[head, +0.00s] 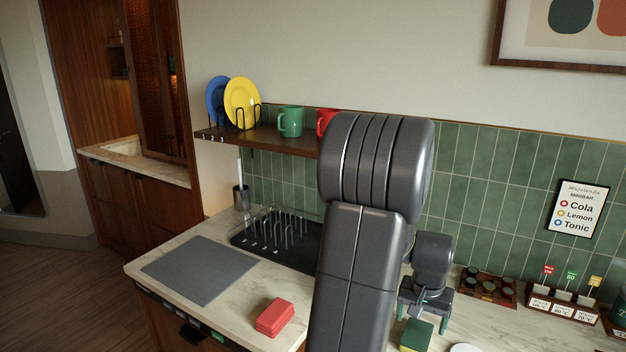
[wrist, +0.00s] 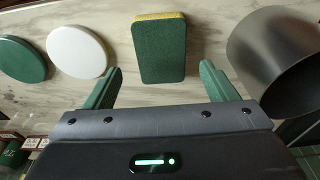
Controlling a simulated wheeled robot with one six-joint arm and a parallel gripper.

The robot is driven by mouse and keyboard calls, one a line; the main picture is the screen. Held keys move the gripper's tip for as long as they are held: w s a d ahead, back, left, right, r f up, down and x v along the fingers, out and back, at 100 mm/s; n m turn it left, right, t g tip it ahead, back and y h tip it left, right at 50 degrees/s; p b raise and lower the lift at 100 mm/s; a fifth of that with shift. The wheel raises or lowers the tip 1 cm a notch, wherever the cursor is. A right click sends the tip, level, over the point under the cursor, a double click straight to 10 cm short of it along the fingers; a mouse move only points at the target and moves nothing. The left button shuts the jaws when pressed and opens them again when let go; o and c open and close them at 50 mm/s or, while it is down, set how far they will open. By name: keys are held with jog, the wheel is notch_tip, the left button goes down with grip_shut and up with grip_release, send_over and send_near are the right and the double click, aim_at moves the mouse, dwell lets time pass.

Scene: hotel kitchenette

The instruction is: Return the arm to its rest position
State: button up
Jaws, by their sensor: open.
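My arm rises through the middle of the head view and hides part of the shelf and counter. My gripper (head: 422,318) shows in the head view over the counter (head: 230,230), pointing down. In the wrist view my gripper (wrist: 160,92) is open, with two green fingers apart and nothing held between them. A green and yellow sponge (wrist: 158,50) lies on the counter just beyond the fingertips, apart from them. The sponge also shows in the head view (head: 416,335), close to the gripper.
A grey metal pot (wrist: 285,60), a white disc (wrist: 76,50) and a green disc (wrist: 20,60) flank the sponge. A dark dish rack (head: 275,240) stands left of my arm. The shelf (head: 225,137) holds plates and mugs. Red blocks (head: 275,317) lie near the front edge.

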aim_at(418, 334)
jog(key=f, duration=0.5)
jog(key=shift+w+d+f, duration=0.2)
jog(key=shift+w+f, duration=0.1)
jog(key=shift+w, duration=0.05)
jog(key=shift+r+p, duration=0.3)
jog(key=shift+r, duration=0.7)
